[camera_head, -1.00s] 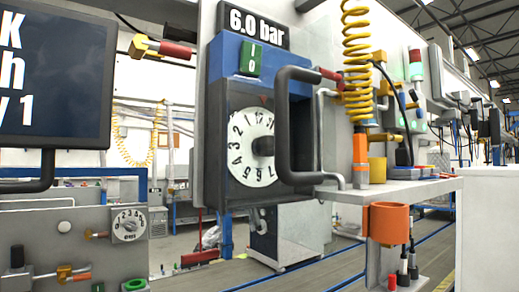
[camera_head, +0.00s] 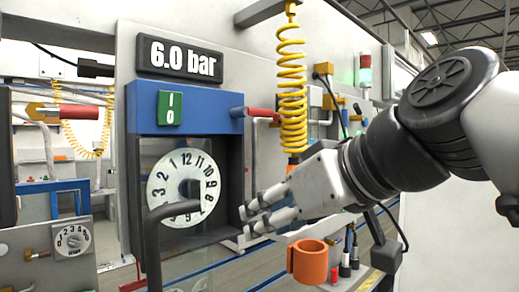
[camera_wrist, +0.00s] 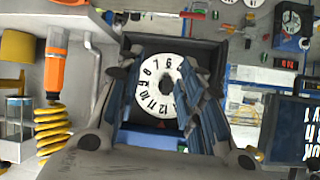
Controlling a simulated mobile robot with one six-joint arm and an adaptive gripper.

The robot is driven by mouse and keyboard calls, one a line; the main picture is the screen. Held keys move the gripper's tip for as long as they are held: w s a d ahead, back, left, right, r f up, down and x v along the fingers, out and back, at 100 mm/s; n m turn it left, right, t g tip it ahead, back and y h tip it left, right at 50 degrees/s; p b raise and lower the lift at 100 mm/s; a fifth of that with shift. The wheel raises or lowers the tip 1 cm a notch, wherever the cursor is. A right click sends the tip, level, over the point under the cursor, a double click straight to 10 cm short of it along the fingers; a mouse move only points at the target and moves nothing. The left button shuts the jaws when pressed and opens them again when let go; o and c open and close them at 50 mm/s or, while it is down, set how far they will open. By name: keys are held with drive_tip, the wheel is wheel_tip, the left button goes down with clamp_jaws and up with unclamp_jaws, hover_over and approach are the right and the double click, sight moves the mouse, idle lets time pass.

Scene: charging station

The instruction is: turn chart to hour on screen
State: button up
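The chart (camera_head: 163,187) is a white disc numbered 1 to 12 with a dark centre hub, inside a blue and dark box (camera_head: 150,120). In the head view 12 is near its top and 9 is at its right. A dark bar handle (camera_head: 154,250) crosses in front of its lower part. In the wrist view the chart (camera_wrist: 146,94) shows turned over between my fingers. My gripper (camera_head: 250,212) is open and empty, right of the box and apart from the chart. The screen (camera_wrist: 285,125) shows part of its text in the wrist view, its hour unreadable.
An orange cup holder (camera_head: 308,262) is below my gripper. A small dial (camera_head: 72,240) is at left.

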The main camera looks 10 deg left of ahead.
wheel_tip(320, 180, up, 9)
drive_tip(key=w+a+n+y+p, duration=0.1)
drive_tip(key=a+n+y, duration=0.1)
drive_tip(key=p+x, duration=0.2)
drive_tip(key=x, duration=1.5)
drive_tip(key=shift+a+r, duration=0.3)
drive_tip(key=shift+w, duration=0.1)
drive_tip(key=shift+c, duration=0.4)
clamp_jaws()
